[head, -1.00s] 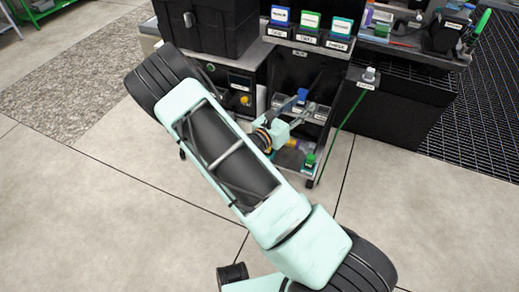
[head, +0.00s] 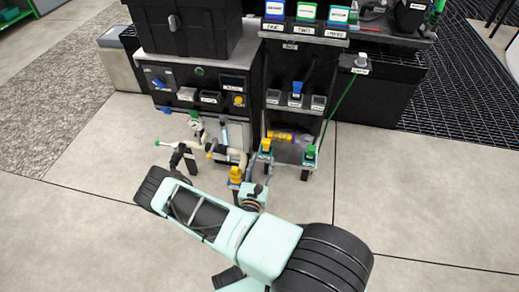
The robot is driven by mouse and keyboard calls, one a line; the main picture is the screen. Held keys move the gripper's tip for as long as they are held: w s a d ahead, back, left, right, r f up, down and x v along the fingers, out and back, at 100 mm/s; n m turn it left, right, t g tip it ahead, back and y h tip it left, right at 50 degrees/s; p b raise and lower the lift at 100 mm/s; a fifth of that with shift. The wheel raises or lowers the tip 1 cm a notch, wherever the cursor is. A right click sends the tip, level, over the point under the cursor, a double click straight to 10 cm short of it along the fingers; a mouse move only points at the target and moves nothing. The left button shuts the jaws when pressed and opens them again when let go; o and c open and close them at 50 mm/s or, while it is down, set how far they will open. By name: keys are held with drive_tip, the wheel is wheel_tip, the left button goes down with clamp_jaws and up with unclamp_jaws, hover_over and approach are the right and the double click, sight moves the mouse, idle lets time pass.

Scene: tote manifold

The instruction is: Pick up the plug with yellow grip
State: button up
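A small yellow-topped piece (head: 266,146), which looks like the plug with yellow grip, stands at the front left edge of the low shelf in the head view. My gripper (head: 265,166) is just below it in the picture, with its thin fingers pointing up towards it. I cannot tell whether they touch it or how far apart they are. Another upright yellow piece (head: 236,174) shows just left of my gripper; its kind is unclear.
A green-topped plug (head: 311,152) stands to the right, with a green cord above it. A blue-topped plug (head: 297,87) is on the shelf above. A yellow cylinder (head: 283,136) lies on the low shelf. Hoses and a valve (head: 205,147) stand left. The floor in front is open.

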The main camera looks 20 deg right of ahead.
sight(266, 145)
drive_tip(key=x, duration=0.2)
drive_tip(key=f+b+x, duration=0.1)
drive_tip(key=x, duration=0.1)
drive_tip(key=shift+w+d, duration=0.25)
drive_tip(key=shift+w, duration=0.05)
drive_tip(key=x, duration=0.2)
drive_tip(key=b+x, duration=0.1)
drive_tip(key=x, duration=0.2)
drive_tip(key=shift+w+a+r+b, duration=0.1)
drive_tip(key=shift+w+r+b, duration=0.2)
drive_tip(key=shift+w, duration=0.2)
clamp_jaws()
